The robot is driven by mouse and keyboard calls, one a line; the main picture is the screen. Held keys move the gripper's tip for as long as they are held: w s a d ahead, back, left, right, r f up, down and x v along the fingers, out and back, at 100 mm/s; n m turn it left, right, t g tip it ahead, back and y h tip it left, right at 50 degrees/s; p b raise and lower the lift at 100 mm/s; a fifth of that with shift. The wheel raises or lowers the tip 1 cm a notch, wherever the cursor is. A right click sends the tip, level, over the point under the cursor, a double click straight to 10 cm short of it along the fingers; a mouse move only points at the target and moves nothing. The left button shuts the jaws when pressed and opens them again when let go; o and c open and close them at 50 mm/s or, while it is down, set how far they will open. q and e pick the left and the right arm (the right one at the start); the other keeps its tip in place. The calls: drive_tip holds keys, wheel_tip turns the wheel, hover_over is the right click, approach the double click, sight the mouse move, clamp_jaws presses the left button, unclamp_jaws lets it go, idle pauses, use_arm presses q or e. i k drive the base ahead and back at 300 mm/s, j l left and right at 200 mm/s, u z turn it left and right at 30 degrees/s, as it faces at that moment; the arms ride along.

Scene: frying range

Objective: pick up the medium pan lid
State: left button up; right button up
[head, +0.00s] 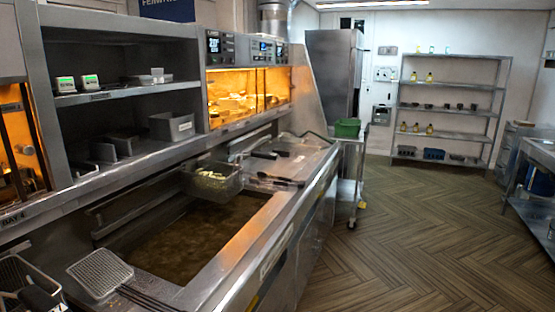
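I cannot make out a medium pan lid in the head view. Several small dark-handled items (276,179) lie on the steel counter beyond the fryer, too small to identify as lids. Neither of my grippers shows, so I cannot tell what they hold.
The open fryer vat (190,240) holds dark oil, with a wire basket of food (213,182) at its far end. A wire skimmer (100,272) lies across the near left corner. A green tub (347,128) is on a steel cart. Shelving (452,110) stands behind; the wooden floor (400,240) is clear.

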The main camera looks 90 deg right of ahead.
sight(293, 157)
drive_tip(key=z, duration=2.85)
drive_tip(key=i+l+z, duration=0.4)
drive_tip(key=i, duration=0.65)
drive_tip(key=i+z, duration=0.35)
drive_tip(key=i, duration=0.75)
drive_tip(key=i+u, duration=0.15)
drive_tip(key=i, duration=0.25)
drive_tip(key=i+l+u, duration=0.15)
drive_tip(key=i, duration=0.3)
drive_tip(key=i+l+u, duration=0.1)
drive_tip(key=i, duration=0.3)
drive_tip(key=i+l+u, duration=0.15)
drive_tip(key=i, duration=0.25)
drive_tip(key=l, duration=0.1)
